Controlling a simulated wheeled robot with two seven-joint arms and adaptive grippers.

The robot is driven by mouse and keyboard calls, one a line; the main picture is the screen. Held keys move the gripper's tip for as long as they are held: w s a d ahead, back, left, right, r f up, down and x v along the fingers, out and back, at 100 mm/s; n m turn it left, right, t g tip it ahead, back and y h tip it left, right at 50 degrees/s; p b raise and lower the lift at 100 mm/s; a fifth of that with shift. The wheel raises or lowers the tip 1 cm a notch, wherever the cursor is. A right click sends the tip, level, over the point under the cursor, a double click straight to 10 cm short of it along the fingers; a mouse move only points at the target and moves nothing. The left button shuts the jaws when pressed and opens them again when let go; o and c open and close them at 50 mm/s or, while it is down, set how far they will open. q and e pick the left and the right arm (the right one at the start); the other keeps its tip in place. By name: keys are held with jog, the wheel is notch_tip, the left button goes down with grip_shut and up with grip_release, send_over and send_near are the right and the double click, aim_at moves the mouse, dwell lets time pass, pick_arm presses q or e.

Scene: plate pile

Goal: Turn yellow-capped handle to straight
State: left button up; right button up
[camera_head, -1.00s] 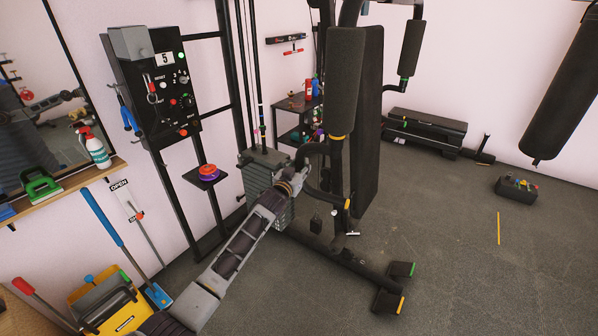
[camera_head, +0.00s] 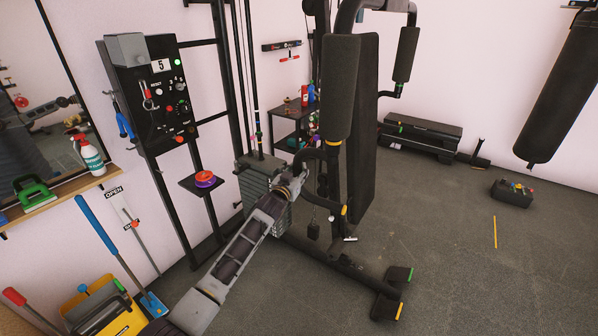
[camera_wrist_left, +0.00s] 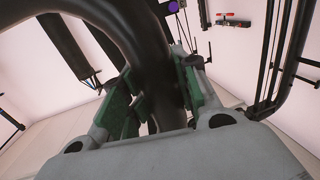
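The black gym machine has a curved black handle (camera_head: 317,149) with a yellow end cap (camera_head: 344,210) low on its right side. The handle bends down from the top and is not straight up and down in the head view. My left gripper (camera_head: 298,176) is at the handle's upper left bend. In the left wrist view, its green-padded fingers (camera_wrist_left: 155,98) lie on both sides of a thick curved black tube (camera_wrist_left: 140,40) and appear closed on it. The tube's yellow cap is out of the wrist view. My right gripper is not in view.
The padded roller (camera_head: 341,88) and backrest (camera_head: 366,120) stand close right of the handle. A weight stack (camera_head: 256,185) is behind my left arm. A control panel (camera_head: 155,95) and small shelf with a red button (camera_head: 204,177) are left. Open floor (camera_head: 450,250) lies right.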

pick_arm(q)
jog(key=o, duration=0.4)
jog(key=shift+a+r, duration=0.1)
jog(key=shift+r, duration=0.05)
jog(key=shift+s, duration=0.15)
jog(key=shift+v, duration=5.85)
jog(key=shift+m, duration=0.7)
